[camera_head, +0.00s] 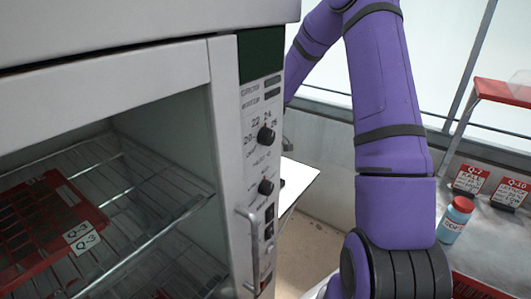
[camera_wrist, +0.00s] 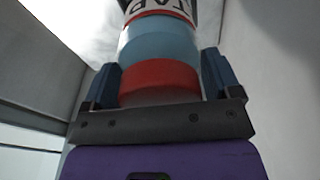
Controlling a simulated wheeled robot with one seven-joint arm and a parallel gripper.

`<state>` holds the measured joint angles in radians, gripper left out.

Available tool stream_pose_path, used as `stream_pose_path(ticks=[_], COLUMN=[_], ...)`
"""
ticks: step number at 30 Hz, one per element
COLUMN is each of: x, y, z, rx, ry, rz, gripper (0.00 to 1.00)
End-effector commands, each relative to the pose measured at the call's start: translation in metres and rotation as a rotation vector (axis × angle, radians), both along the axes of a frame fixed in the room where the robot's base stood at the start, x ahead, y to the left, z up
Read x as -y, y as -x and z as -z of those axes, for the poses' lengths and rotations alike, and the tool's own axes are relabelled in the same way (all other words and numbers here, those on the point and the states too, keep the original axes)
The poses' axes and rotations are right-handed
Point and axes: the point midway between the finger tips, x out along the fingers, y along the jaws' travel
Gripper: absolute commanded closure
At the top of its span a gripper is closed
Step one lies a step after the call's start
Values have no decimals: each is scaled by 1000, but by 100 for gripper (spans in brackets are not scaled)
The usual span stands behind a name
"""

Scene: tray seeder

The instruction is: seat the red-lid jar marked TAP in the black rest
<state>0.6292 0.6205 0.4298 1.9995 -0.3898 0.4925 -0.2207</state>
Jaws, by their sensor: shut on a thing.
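In the wrist view my gripper (camera_wrist: 161,76) is shut on a jar with a red lid (camera_wrist: 160,78), the TAP jar (camera_wrist: 160,45). Its body is pale blue, and a white label with dark letters reading TAP shows at the top edge. The blue fingers stand on either side of the jar near its lid. The far end of the jar is cut off. In the head view my gripper and the held jar do not show; only my purple arm does. I cannot make out the black rest in either view.
A white cabinet with dials and a handle (camera_head: 255,245) stands open at left; a red tray marked Q-3 (camera_head: 50,215) lies on its wire shelf (camera_head: 165,225). At right are another red-lid jar (camera_head: 455,220), red cards Q-4 (camera_head: 469,180) and Q-10 (camera_head: 511,192), and a red stand (camera_head: 500,92).

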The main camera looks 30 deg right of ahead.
Motion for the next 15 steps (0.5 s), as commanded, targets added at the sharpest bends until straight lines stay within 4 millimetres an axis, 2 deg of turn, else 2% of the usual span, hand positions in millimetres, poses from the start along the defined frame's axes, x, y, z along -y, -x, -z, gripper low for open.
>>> stream_pose_path(ticks=[15], x=[0], y=[0], z=[8], rx=[1], ry=[1], rz=[0], gripper=[91])
